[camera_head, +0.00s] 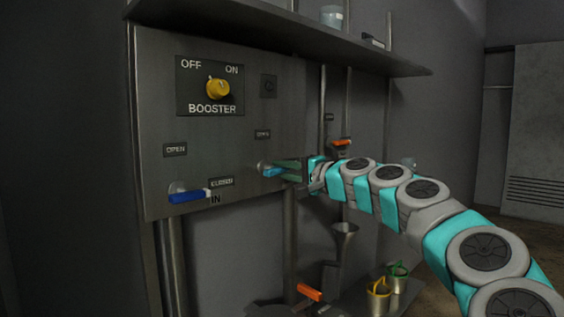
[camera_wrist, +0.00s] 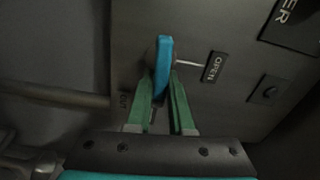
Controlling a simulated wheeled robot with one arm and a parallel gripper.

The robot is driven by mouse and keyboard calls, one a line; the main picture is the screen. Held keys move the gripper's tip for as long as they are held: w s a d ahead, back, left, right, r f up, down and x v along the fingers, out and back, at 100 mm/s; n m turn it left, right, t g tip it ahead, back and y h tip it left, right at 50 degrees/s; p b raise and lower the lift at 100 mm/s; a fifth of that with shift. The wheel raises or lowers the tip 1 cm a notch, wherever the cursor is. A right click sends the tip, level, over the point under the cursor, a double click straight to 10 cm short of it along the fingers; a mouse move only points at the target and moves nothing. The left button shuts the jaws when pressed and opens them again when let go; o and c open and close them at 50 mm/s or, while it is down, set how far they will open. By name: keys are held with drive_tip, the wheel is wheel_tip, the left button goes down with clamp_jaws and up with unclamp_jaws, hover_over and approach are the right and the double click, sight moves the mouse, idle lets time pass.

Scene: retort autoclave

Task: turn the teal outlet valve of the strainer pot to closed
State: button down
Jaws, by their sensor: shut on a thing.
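The teal outlet valve handle (camera_head: 272,171) is on the grey wall panel, below a small OPEN plate (camera_head: 262,134). My gripper (camera_head: 285,168) reaches in from the right and is shut on the handle. In the wrist view the teal handle (camera_wrist: 164,62) stands between the green fingertips (camera_wrist: 163,88), and the OPEN plate (camera_wrist: 214,67) is to its right. In the head view the handle points right from its pivot, roughly level. The fingers cover its outer end. No CLOSED plate for this valve shows.
A blue valve handle (camera_head: 188,196) points right toward its CLOSED plate (camera_head: 222,182). A yellow BOOSTER knob (camera_head: 217,88) is above. An orange handle (camera_head: 342,142) is behind my gripper, another (camera_head: 309,292) low down. A shelf (camera_head: 290,35) overhangs the panel. A funnel (camera_head: 344,231) is below.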

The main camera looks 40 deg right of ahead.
drive_tip(key=shift+m+p, duration=0.3)
drive_tip(key=shift+m, duration=0.2)
drive_tip(key=shift+f, duration=0.1)
drive_tip(key=c, duration=0.8)
unclamp_jaws()
drive_tip(key=s, duration=0.7)
drive_tip(key=shift+s+d+b, duration=0.3)
drive_tip(key=shift+s+b, duration=0.1)
